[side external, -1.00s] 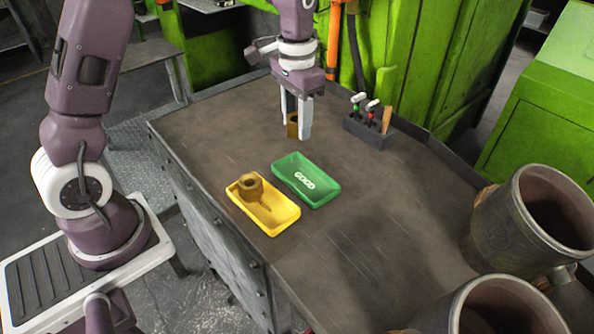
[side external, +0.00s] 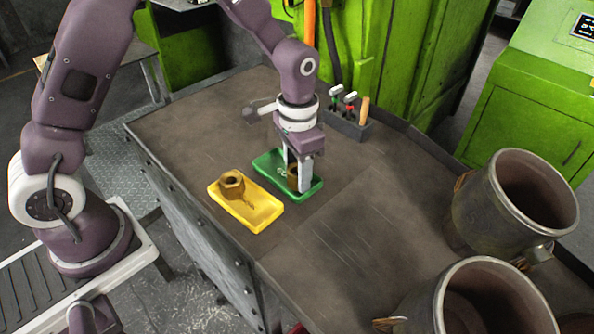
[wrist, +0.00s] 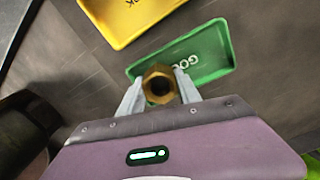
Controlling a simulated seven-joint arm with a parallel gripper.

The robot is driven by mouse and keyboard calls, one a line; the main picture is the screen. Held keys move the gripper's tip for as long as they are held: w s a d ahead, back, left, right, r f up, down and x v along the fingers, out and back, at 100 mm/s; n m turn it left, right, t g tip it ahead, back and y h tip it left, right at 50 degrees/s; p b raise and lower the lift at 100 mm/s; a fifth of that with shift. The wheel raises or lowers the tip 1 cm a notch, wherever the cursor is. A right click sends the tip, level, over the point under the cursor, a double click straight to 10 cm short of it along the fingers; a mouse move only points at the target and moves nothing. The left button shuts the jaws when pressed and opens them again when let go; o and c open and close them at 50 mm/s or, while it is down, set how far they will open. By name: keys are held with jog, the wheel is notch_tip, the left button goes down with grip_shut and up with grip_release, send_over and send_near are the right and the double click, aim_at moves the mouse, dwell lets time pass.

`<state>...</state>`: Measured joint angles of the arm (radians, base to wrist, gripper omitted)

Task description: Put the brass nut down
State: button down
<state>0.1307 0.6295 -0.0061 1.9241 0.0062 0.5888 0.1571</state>
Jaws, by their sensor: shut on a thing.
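My gripper (side external: 297,186) is shut on a brass nut (wrist: 161,86). In the side view its fingers point down over the green tray (side external: 268,158) and hide most of the nut. I cannot tell whether the nut touches the tray floor. In the wrist view the nut sits between the two fingertips, its hole facing the camera, and overlaps the near edge of the green tray (wrist: 208,52). The green tray bears white lettering, partly hidden.
A yellow tray (side external: 262,212) with dark lettering lies left of the green one and holds another brass nut (side external: 231,185). A dark tool holder (side external: 347,126) stands behind. Two large metal pots (side external: 475,215) stand at the right. The middle-right of the table is clear.

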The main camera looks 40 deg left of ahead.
jog(key=shift+f, duration=0.15)
jog(key=c, duration=0.8)
grip_release()
jog(key=shift+c, duration=0.2)
notch_tip(320, 180, up, 12)
jog(key=s+a+r+n+t, duration=0.2)
jog(key=s+a+r+t, duration=0.1)
jog(key=s+r, duration=0.65)
jog(key=s+a+n+t, duration=0.1)
jog(key=s+a+t, duration=0.1)
jog(key=s, duration=1)
jog(key=shift+s+f+t, duration=0.25)
jog(key=shift+s+t, duration=0.05)
